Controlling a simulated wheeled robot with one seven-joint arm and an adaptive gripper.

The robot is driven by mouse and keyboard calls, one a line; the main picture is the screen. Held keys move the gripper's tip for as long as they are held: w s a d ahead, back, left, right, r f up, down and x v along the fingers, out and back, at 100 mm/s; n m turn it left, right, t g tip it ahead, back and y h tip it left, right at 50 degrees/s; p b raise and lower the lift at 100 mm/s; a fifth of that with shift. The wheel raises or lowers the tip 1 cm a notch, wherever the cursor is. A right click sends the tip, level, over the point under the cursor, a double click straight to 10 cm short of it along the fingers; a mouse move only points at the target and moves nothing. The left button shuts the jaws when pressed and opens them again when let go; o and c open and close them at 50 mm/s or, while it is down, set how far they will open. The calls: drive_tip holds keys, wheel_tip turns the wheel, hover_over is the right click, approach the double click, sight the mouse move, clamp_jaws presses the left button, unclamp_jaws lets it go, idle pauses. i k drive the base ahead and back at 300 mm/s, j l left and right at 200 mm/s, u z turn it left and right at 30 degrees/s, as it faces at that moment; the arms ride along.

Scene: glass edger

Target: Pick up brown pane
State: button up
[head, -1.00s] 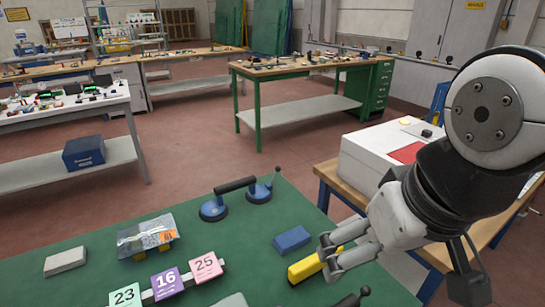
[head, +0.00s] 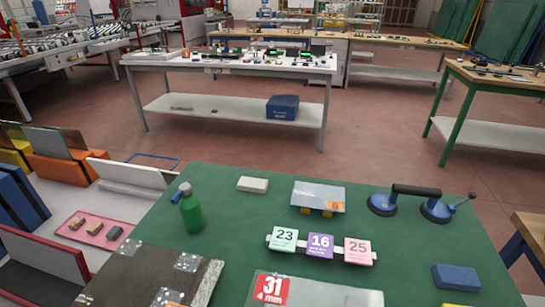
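A flat dark brown pane-like sheet (head: 135,276) lies at the near left corner of the green table (head: 400,222), with clear film or tape patches at its corners. It is cut off by the bottom edge, and I cannot tell whether it is the brown pane. Another dark pane (head: 52,143) leans upright in an orange rack (head: 65,168) at the far left. My gripper is not in view.
A green bottle (head: 191,212), a white block (head: 252,184), a clear-topped pane piece (head: 318,195), number cards (head: 320,246), a double suction lifter (head: 413,200) and a blue block (head: 456,277) are on the table. A white workbench (head: 230,65) stands behind.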

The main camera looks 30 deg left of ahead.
sight(138, 274)
drive_tip(key=u, duration=1.9)
drive_tip(key=j+z, duration=0.15)
drive_tip(key=z, duration=0.3)
drive_tip(key=i+j+z, duration=0.1)
drive_tip(key=j+z, duration=0.15)
drive_tip(key=z, duration=0.2)
drive_tip(key=j+z, duration=0.25)
drive_tip(key=j, duration=0.8)
drive_tip(key=k+j+z, duration=0.1)
drive_tip(key=j+z, duration=0.15)
drive_tip(key=j, duration=0.8)
drive_tip(key=k+j+z, duration=0.3)
drive_tip(key=k+j, duration=0.35)
drive_tip(key=k+j+z, duration=0.3)
drive_tip(key=k+j, duration=0.25)
drive_tip(key=k, duration=0.1)
